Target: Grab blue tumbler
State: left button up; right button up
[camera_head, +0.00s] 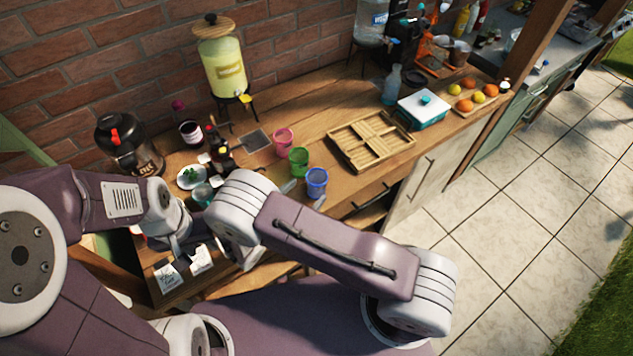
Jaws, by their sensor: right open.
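The blue tumbler (316,182) stands upright near the table's front edge, at the right end of a slanting row with a green tumbler (299,161) and a pink tumbler (283,141). My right gripper (304,195) is open, its grey fingertips showing at the near left side and the base of the blue tumbler. The rest of this gripper is hidden behind my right wrist. Whether the fingers touch the tumbler is not clear. My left gripper (184,240) is over the left part of the table, partly hidden, and its jaws cannot be made out.
A wooden tray (333,134) lies right of the tumblers. A drink dispenser (222,70), a black pot (128,148), bottles and a plate with green bits (192,177) crowd the back left.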

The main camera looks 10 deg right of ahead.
aim_at(312, 187)
jog(key=shift+w+d+f, duration=0.25)
jog(key=shift+w+d, duration=0.1)
jog(key=shift+d, duration=0.05)
jog(key=shift+x, duration=1)
jog(key=b+x, duration=0.1)
jog(key=x, duration=0.3)
jog(key=shift+w+a+r, duration=0.1)
jog(key=shift+w, duration=0.05)
pick_arm(q)
jog(key=shift+w+d+f, duration=0.3)
jog(key=shift+w+f, duration=0.05)
jog(key=shift+f, duration=0.2)
pick_arm(e)
jog(key=shift+w, duration=0.1)
jog(key=c, duration=1.4)
jog(key=shift+c, duration=0.2)
jog(key=shift+r, duration=0.55)
notch_tip(312, 187, up, 3)
jog(key=shift+r+b, duration=0.1)
jog(key=shift+b, duration=0.4)
pick_arm(q)
notch_tip(312, 187, down, 2)
jog(key=shift+f+b, duration=0.25)
jog(key=shift+b, duration=0.4)
pick_arm(e)
jog(key=s+d+r, duration=0.5)
jog(key=s+r, duration=0.1)
jog(key=s, duration=0.4)
jog(key=shift+s+r, duration=0.3)
jog(key=shift+r, duration=0.05)
